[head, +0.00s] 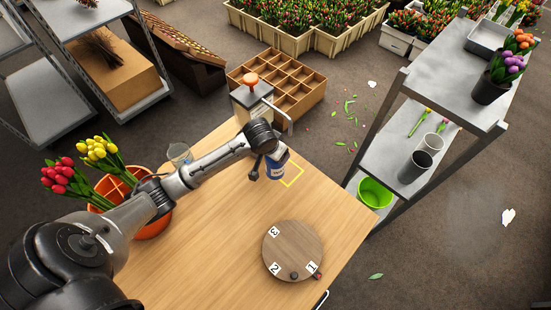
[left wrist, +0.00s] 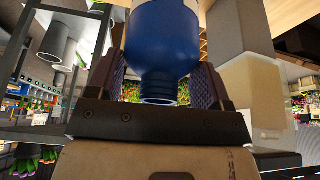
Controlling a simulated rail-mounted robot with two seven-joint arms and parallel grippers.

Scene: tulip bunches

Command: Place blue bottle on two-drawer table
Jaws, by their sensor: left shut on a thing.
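The blue bottle (head: 276,169) is over the far right part of the wooden table (head: 215,235), at the yellow square outline (head: 293,175). I cannot tell whether its base touches the tabletop. My left gripper (head: 264,166) is shut on the bottle and partly covers it. In the left wrist view the blue bottle (left wrist: 163,38) sits between the two fingers, its narrow neck toward the bottom of the picture. My right gripper is not in view. The table's drawers are hidden from above.
A round wooden board (head: 292,246) with number tags lies on the table. A pump dispenser (head: 250,95), a clear glass (head: 180,153) and an orange pot (head: 150,228) with tulips stand along the far and left sides. A grey shelf (head: 440,75) stands at right.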

